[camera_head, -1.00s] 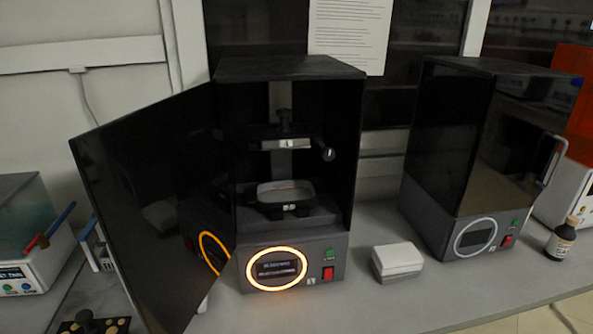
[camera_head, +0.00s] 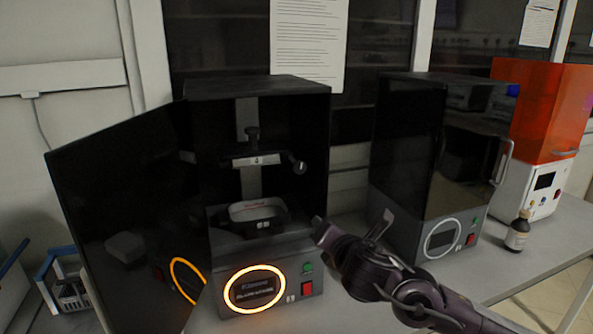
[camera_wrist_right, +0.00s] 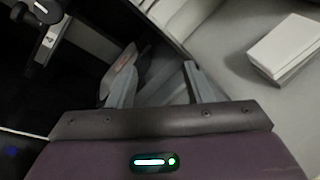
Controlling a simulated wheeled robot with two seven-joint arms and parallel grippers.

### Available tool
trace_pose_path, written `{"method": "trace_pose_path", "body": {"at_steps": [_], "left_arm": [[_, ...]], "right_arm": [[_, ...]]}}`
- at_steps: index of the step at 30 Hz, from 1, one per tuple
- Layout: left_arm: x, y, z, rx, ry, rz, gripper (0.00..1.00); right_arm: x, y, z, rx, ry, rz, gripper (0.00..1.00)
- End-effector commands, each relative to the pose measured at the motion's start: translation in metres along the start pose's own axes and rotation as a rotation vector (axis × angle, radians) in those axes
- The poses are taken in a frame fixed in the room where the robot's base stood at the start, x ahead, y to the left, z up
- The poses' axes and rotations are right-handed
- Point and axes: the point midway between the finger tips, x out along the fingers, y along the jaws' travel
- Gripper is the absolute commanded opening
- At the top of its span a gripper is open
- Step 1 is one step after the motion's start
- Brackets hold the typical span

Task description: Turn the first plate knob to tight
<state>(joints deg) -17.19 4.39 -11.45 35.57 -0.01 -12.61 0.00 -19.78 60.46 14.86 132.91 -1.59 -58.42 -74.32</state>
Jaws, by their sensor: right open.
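The left printer (camera_head: 258,90) stands with its dark door (camera_head: 125,220) swung open to the left. Inside it, the build plate holder (camera_head: 255,160) carries a dark top knob (camera_head: 252,133) and a round knob (camera_head: 299,168) at its right end. Which is the plate knob's tight position I cannot tell. The resin tray (camera_head: 255,212) sits below. My right gripper (camera_head: 322,232) is at the printer's front right, below the knobs, apart from them. In the wrist view the right gripper (camera_wrist_right: 160,88) is open and empty; a dark knob (camera_wrist_right: 45,10) shows at upper left. My left gripper is not in view.
A second printer (camera_head: 410,130), closed, stands to the right. A white box (camera_wrist_right: 285,45) lies on the bench beside my right gripper. The open door bounds the left side.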

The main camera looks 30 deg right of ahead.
Motion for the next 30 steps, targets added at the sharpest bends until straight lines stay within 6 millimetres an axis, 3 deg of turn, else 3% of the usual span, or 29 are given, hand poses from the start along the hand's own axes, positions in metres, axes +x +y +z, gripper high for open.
{"method": "trace_pose_path", "body": {"at_steps": [1,3,6,9,17,30], "left_arm": [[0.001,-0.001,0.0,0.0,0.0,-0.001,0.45],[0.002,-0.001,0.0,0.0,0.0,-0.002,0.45],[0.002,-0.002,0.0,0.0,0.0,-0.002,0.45],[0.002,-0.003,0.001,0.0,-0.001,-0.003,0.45],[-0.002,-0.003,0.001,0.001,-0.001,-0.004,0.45],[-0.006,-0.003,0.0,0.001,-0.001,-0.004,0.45]], "right_arm": [[-0.001,0.025,0.021,-0.143,-0.044,0.067,0.46],[-0.005,0.052,0.041,-0.305,-0.093,0.134,0.46],[-0.011,0.08,0.058,-0.465,-0.147,0.195,0.46],[-0.014,0.093,0.065,-0.543,-0.174,0.223,0.46],[-0.006,0.101,0.069,-0.558,-0.181,0.23,0.46],[0.025,0.105,0.074,-0.552,-0.184,0.222,0.46]]}}
